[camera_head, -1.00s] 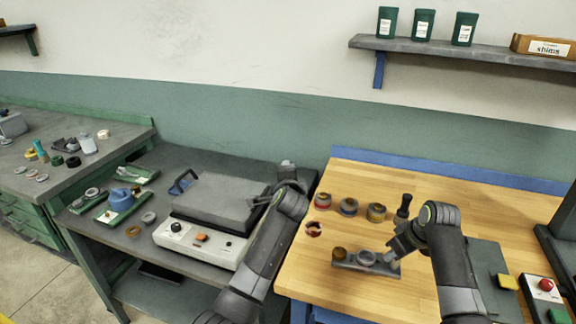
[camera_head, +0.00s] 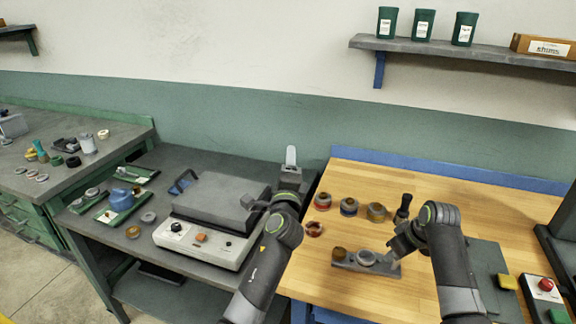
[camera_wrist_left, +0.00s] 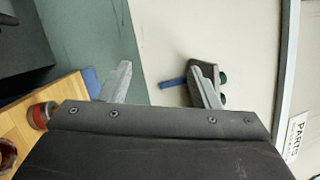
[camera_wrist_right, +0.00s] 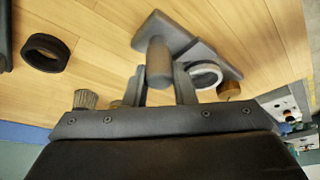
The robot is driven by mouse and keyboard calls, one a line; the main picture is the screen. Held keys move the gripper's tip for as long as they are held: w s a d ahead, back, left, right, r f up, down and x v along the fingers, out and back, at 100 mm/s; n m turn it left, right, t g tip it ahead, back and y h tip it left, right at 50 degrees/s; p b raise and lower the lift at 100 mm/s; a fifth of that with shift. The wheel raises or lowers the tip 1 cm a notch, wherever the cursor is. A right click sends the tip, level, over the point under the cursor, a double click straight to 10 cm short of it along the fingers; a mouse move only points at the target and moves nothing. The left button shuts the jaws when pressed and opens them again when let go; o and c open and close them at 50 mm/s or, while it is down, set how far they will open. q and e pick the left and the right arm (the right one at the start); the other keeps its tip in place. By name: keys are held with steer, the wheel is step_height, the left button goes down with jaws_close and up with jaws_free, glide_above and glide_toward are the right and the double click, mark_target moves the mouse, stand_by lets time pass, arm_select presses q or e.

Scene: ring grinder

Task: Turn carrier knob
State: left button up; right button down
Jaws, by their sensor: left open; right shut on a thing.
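The grey carrier bar (camera_head: 349,264) lies on the wooden bench. It bears a brass knob (camera_head: 339,253) at its left end and a pale ring (camera_head: 366,257) in its middle. My right gripper (camera_head: 395,257) is at its right end. In the right wrist view my right gripper (camera_wrist_right: 162,88) is shut on the bar's upright grey post (camera_wrist_right: 159,62); the ring (camera_wrist_right: 204,75) and brass knob (camera_wrist_right: 229,89) are beside it. My left gripper (camera_head: 268,180) is open and empty near the grinder's right side. In the left wrist view its fingers (camera_wrist_left: 163,85) are spread.
The grey grinder (camera_head: 215,200) with its control panel stands on the left bench. A red button box (camera_head: 543,288) is at right. Bare wood lies in front of the carrier.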

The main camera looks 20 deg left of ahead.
arm_select(q)
steer(key=s+d+f+m+h, duration=0.1)
steer(key=s+d+m+h, duration=0.2)
steer(key=m+h, duration=0.5)
steer(key=s+d+m+h, duration=0.3)
steer(key=m+h, duration=0.3)
steer(key=m, duration=0.4)
steer(key=m+g+h, duration=0.1)
steer(key=m+g, duration=0.8)
steer(key=g, duration=0.1)
glide_toward(334, 254)
steer(key=v, duration=0.2)
steer(key=shift+s+a+r, duration=0.15)
steer(key=shift+s+r, duration=0.05)
steer(key=shift+s, duration=0.05)
steer(key=shift+f, duration=0.2)
steer(key=x, duration=1.1)
steer(key=shift+w+d, duration=0.2)
steer(key=shift+w, duration=0.15)
steer(key=shift+c, duration=0.4)
